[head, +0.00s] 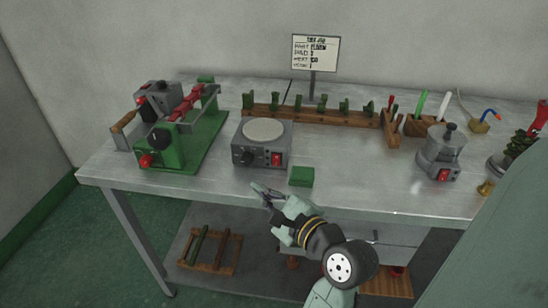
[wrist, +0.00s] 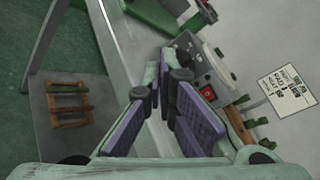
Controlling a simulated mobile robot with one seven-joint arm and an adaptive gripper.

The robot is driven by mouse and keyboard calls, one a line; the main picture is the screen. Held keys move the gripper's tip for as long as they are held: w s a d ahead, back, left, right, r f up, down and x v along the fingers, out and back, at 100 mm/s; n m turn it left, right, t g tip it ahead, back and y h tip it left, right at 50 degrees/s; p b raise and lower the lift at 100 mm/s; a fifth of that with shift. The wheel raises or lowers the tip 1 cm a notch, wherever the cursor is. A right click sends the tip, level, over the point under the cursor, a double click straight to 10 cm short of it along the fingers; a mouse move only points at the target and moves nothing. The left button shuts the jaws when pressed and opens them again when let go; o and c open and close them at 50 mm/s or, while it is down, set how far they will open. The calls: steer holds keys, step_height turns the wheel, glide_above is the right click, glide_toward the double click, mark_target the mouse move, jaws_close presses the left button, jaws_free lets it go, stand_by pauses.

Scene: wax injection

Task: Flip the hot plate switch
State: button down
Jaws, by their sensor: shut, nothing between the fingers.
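The hot plate (head: 262,145) is a grey box with a round pale plate on top, standing near the front middle of the table. Its red switch (head: 276,159) is on the front face at the right, beside a black knob (head: 245,157) at the left. In the wrist view the red switch (wrist: 207,92) shows just beyond the fingers. My gripper (head: 258,190) is shut and empty, in front of the table edge and below the hot plate, apart from the switch. Its purple-padded fingers (wrist: 165,70) also show in the wrist view. The switch's exact position is too small to tell.
A green block (head: 301,176) lies right of the hot plate, close to my gripper. A green machine (head: 178,135) stands at the left, a wooden rack (head: 325,116) behind. A grey pot with a red switch (head: 441,152) stands right.

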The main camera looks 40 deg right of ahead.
mark_target(276, 160)
steer(key=shift+s+d+f+m, duration=0.2)
steer(key=shift+s+m, duration=0.1)
steer(key=shift+s, duration=0.2)
steer(key=w+d, duration=0.1)
steer(key=d, duration=0.1)
steer(key=w+d+b, duration=0.1)
steer(key=w, duration=0.1)
steer(key=w+d+b, duration=0.1)
steer(key=d, duration=0.1)
steer(key=shift+w+d+f, duration=0.3)
steer(key=shift+w+f, duration=0.05)
steer(key=shift+w, duration=0.05)
steer(key=shift+w+d+f, duration=0.15)
steer(key=shift+w+d, duration=0.35)
steer(key=shift+d, duration=0.05)
stand_by(0.4)
steer(key=shift+p, duration=0.4)
steer(key=shift+w+d, duration=0.15)
steer(key=shift+w+d+p, duration=0.1)
steer(key=shift+d+p, duration=0.05)
steer(key=shift+p, duration=0.15)
